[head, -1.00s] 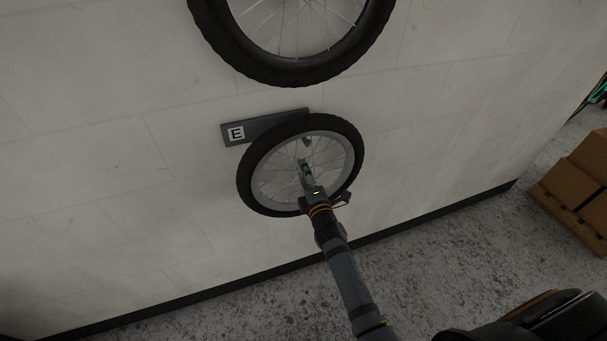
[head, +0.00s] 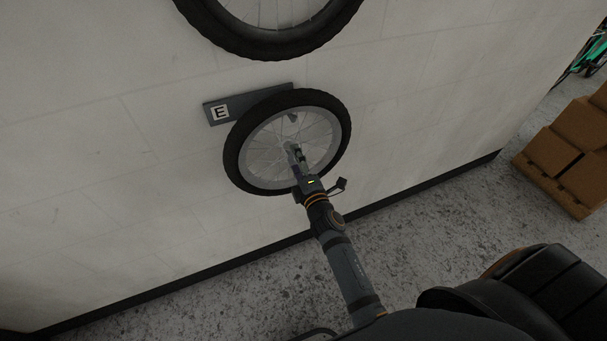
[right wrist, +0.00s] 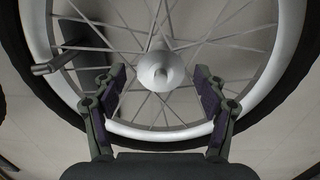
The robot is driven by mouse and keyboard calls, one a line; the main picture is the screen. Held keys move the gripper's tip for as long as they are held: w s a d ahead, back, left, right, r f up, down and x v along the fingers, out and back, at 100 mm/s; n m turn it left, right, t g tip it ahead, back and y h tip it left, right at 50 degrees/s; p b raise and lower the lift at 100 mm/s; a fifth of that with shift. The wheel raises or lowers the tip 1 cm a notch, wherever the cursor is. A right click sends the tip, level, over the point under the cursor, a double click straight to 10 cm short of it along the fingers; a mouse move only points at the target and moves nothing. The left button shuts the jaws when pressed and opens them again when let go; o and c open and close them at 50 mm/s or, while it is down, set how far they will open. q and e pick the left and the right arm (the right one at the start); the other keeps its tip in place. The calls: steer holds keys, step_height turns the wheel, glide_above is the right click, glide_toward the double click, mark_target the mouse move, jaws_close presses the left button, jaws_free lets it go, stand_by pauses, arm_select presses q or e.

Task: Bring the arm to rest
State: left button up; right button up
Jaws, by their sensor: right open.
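A small spoked wheel (head: 236,155) with a black tyre hangs at the wall plate marked E (head: 219,113). My right gripper (head: 294,150) is in front of the wheel, near its hub. In the right wrist view, the right gripper (right wrist: 160,88) is open, its two fingers apart with nothing between them touching. The wheel hub (right wrist: 160,72) lies just beyond the fingertips, and the rim and spokes fill the view behind. A dark hook (right wrist: 58,62) passes between the spokes at the left. My left gripper is not in view.
A larger wheel (head: 262,48) hangs on the wall (head: 90,140) above, cut off by the frame. Cardboard boxes (head: 553,152) on a pallet stand at the right. A green bike part (head: 592,52) shows at the far right. Speckled floor (head: 430,215) is clear below the wall.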

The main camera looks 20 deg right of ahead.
steer(key=s, duration=0.7)
steer(key=shift+s, duration=0.25)
steer(key=s+d+f+m+g, duration=0.1)
steer(key=s+f+m+g, duration=0.25)
steer(key=f, duration=0.75)
steer(key=s+f+m+g, duration=0.2)
steer(key=s+f, duration=0.2)
steer(key=f, duration=0.7)
steer(key=s+d+f+m+g, duration=0.1)
steer(key=s+f+m+g, duration=0.25)
steer(key=f, duration=0.65)
steer(key=s+d+f+m+g, duration=0.2)
steer(key=s+f, duration=0.3)
steer(key=s, duration=0.4)
steer(key=s+d+f+m+g, duration=0.3)
steer(key=s+f, duration=0.3)
steer(key=s, duration=0.4)
steer(key=s+d+f+m+g+p, duration=0.1)
steer(key=s+d+f+m+g, duration=0.1)
steer(key=s+f, duration=0.3)
steer(key=s+m+g, duration=0.1)
steer(key=s, duration=0.3)
steer(key=shift+s+d+f+m+h, duration=0.3)
steer(key=shift+d+f+m+h, duration=0.1)
